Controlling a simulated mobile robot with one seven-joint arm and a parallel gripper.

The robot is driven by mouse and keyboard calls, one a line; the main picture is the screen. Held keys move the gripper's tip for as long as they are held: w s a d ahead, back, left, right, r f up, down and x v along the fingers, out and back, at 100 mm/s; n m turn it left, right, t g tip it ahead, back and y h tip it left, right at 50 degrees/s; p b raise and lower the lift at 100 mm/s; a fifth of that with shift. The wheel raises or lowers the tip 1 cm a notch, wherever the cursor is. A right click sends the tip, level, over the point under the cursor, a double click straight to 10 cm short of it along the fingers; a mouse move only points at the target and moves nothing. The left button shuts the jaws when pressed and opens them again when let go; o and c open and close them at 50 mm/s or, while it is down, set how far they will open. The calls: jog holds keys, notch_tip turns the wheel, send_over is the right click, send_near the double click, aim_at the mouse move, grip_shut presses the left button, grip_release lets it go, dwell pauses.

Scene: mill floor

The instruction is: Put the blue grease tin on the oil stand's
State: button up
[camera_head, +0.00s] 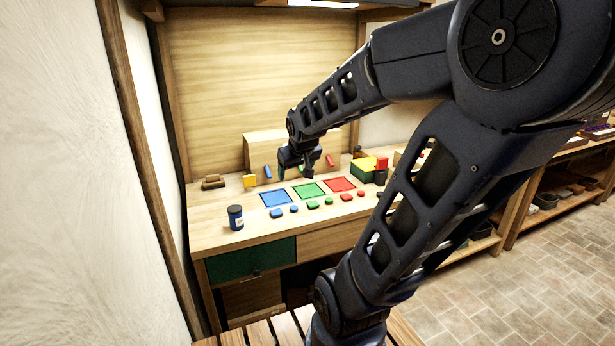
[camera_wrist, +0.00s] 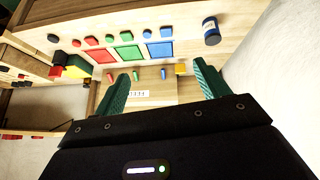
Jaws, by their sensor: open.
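The blue tin (camera_head: 235,218), with a dark lid and a pale label, stands upright at the left front of the wooden bench. In the wrist view the blue tin (camera_wrist: 211,32) shows at the upper right, beyond the fingers and apart from them. My gripper (camera_head: 297,168) hangs over the back middle of the bench, to the right of and behind the tin. In the wrist view my gripper (camera_wrist: 162,88) has its two green fingers spread wide with nothing held between them. I cannot tell which thing is the oil stand.
Blue (camera_head: 275,198), green (camera_head: 309,191) and red (camera_head: 340,185) squares lie on the bench, with small coloured pieces in front. A yellow block (camera_head: 249,181) stands at the back left. A green and yellow box (camera_head: 364,168) stands to the right. The bench around the tin is clear.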

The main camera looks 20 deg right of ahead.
jog(key=s+a+r+m+g, duration=0.1)
jog(key=s+r+g, duration=0.1)
jog(key=s, duration=1)
jog(key=shift+a+r+y, duration=0.25)
jog(key=shift+r+y, duration=0.15)
jog(key=shift+r, duration=0.35)
